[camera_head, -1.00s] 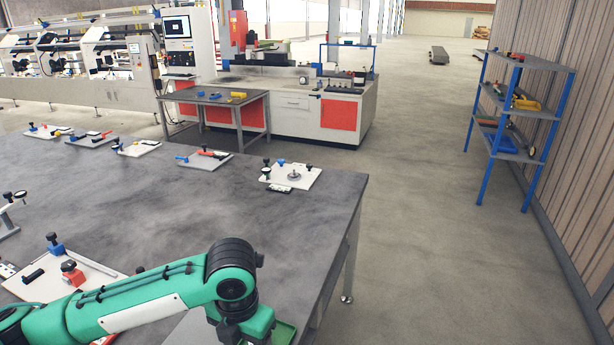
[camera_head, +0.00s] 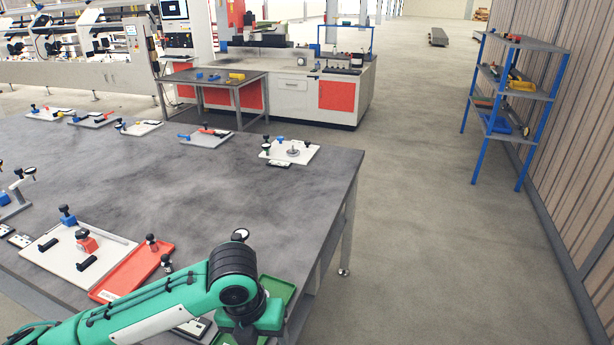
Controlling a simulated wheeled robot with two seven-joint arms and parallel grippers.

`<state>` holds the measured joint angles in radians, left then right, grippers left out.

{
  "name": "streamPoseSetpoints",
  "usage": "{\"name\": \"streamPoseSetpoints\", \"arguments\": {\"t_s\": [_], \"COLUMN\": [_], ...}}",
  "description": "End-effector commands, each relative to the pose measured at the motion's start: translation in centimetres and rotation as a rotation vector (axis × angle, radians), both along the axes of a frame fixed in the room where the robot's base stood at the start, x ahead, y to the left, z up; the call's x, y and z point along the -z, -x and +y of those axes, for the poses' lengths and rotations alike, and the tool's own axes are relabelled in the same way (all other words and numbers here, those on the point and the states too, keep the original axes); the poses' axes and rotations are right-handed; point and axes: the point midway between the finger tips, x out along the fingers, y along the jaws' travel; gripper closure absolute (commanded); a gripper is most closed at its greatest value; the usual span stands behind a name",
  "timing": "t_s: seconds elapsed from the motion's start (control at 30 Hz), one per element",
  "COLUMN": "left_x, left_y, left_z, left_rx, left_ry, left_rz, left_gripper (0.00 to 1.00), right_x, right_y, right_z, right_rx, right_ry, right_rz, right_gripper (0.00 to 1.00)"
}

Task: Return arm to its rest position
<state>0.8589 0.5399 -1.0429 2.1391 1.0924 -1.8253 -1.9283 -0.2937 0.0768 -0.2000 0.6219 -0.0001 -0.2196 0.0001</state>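My green and black arm (camera_head: 140,307) comes in from the lower left and reaches over the front part of the grey table (camera_head: 225,187). Its bent joint is at the bottom middle, beside a green tray (camera_head: 277,290) that it partly covers. The arm's far end runs down out of the picture, so its gripper is not seen. My other arm and its gripper are not in view.
A white fixture plate (camera_head: 52,262) and a red tray (camera_head: 133,272) lie left of the arm. Several plates with small tools, including one (camera_head: 290,153), line the table's far edge. A blue shelf rack (camera_head: 513,95) stands right. The floor between is clear.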

Motion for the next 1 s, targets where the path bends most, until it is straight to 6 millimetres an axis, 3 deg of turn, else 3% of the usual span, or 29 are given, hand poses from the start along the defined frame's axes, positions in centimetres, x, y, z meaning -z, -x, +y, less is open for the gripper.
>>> {"name": "streamPoseSetpoints", "arguments": {"t_s": [0.17,0.33,0.53,0.77,1.0], "left_x": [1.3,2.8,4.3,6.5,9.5], "left_y": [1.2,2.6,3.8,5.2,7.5], "left_z": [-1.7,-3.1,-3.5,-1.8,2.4], "left_rx": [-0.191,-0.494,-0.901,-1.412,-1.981], "left_ry": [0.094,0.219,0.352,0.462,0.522], "left_rz": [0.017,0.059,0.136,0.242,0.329], "left_gripper": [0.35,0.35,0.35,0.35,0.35], "right_x": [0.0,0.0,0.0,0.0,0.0], "right_y": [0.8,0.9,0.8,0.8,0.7], "right_z": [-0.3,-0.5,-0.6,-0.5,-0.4], "right_rx": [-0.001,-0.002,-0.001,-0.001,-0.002], "right_ry": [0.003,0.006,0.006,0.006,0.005], "right_rz": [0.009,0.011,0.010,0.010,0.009], "right_gripper": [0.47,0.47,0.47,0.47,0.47]}}
